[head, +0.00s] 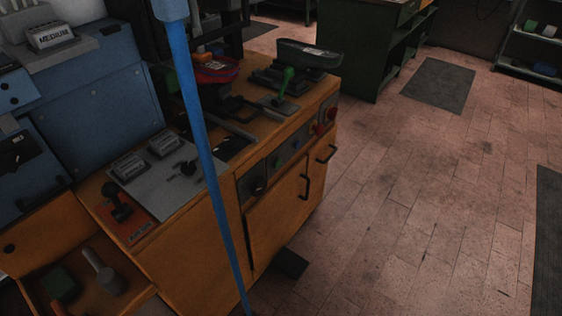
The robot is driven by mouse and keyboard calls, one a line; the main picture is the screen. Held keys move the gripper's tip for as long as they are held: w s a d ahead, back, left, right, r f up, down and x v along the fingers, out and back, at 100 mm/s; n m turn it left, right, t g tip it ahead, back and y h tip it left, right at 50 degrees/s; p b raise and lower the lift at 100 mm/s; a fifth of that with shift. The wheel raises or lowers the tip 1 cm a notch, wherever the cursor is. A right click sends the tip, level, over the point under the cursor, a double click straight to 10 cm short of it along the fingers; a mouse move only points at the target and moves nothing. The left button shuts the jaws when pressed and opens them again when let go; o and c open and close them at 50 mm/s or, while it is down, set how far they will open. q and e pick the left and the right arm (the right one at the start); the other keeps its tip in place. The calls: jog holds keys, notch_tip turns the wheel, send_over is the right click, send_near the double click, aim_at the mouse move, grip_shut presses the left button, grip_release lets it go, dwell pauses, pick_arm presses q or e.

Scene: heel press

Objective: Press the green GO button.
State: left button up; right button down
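A grey control panel (268,170) runs along the upper front of the orange cabinet (280,205). It carries a small dark teal-green button (279,161) and another small greenish control (295,145) to its right. I cannot read a GO label, so I cannot tell which of them is the GO button. A black knob (259,186) is at the panel's left end. Red controls (317,129) are at its right end. Neither of my grippers is in view.
A blue pole (205,160) crosses in front of the cabinet. A green-handled lever (286,82) and a black press stand on its top. Black handles (305,187) stick out from its front. A blue machine (95,105) is at left. The tiled floor at right is mostly clear.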

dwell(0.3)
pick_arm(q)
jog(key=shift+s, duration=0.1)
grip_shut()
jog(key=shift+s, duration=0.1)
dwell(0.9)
